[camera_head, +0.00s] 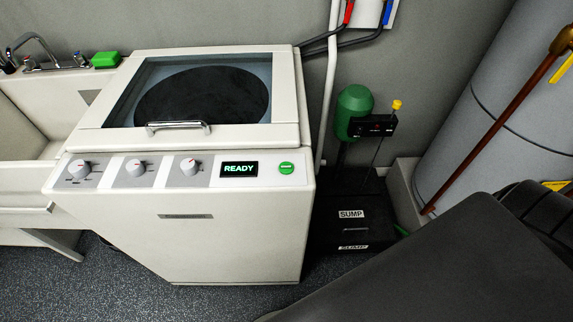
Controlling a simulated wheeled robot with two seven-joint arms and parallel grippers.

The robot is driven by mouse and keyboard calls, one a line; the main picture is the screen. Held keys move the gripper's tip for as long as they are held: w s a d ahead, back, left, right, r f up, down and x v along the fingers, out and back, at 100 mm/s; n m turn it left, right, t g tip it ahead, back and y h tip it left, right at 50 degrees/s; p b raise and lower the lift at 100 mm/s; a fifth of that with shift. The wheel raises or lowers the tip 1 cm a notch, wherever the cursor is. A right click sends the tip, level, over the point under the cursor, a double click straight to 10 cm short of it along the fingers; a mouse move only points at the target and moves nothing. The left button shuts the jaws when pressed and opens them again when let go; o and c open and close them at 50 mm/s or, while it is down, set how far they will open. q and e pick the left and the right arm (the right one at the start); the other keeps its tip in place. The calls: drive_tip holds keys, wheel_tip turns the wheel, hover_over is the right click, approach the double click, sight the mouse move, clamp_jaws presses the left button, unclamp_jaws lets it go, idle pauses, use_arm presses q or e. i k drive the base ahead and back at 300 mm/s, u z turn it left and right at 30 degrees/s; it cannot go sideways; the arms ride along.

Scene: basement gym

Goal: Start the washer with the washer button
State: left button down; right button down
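A white top-loading washer (240,225) stands left of centre, with its glass-topped lid (200,133) down and a metal handle on the lid's front edge. The washer button (286,168) is a round green button at the right end of the sloped control panel. Left of it a small display (239,169) reads "READY" in green. Further left on the panel are three white knobs (188,166). Neither of my grippers shows in the head view, and nothing covers the button.
A white sink (25,171) with a tap is at the left, with a green block (106,60) on its back ledge. Right of the washer stand a white pipe (330,90) and a black sump box (345,232) with a green pump. A dark padded surface (450,270) fills the lower right.

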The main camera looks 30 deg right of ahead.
sight(285, 167)
drive_tip(key=u, duration=2.3)
drive_tip(key=i, duration=1.4)
drive_tip(key=z, duration=3.85)
drive_tip(key=i, duration=0.5)
drive_tip(key=u, duration=0.05)
